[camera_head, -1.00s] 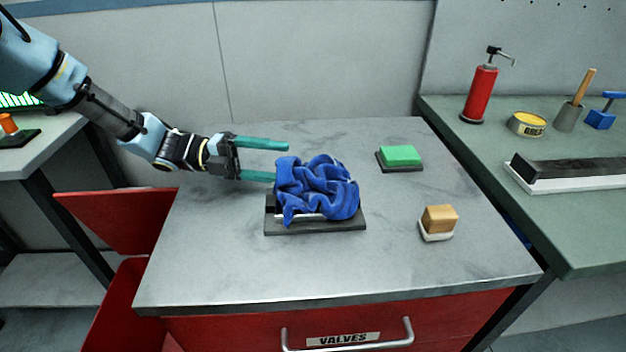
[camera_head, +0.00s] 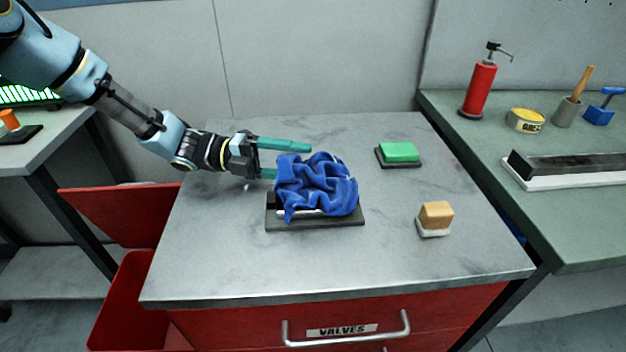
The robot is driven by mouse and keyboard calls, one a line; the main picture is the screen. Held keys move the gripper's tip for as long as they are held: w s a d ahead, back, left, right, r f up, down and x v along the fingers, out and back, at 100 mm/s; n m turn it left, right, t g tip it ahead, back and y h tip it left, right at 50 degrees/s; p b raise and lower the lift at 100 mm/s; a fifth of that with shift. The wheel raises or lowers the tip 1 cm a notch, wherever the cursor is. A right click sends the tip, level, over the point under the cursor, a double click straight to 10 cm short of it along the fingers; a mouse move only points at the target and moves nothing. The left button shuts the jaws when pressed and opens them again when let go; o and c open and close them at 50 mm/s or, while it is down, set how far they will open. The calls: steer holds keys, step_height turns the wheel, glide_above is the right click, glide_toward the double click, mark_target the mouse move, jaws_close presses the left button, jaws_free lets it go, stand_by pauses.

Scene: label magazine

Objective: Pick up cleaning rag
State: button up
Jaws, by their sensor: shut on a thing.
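The cleaning rag (camera_head: 318,185), a crumpled blue cloth, lies heaped over a dark tray (camera_head: 330,224) with a light strip on the grey worktop. My gripper (camera_head: 288,160) reaches in from the left at the rag's upper left side. It has two long teal fingers. The far finger shows behind the rag's top edge, and the near finger's tip is hidden behind the rag. My gripper is shut on the rag, which still rests on the tray.
A green block on a dark pad (camera_head: 399,152) and a tan block on a white base (camera_head: 435,218) stand right of the rag. A green bench (camera_head: 480,180) with a red oil can (camera_head: 479,88) is further right. Bare worktop lies in front.

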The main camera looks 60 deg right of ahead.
steer(key=shift+c, duration=0.3)
step_height(320, 180, up, 10)
steer(key=shift+b, duration=0.85)
stand_by(0.5)
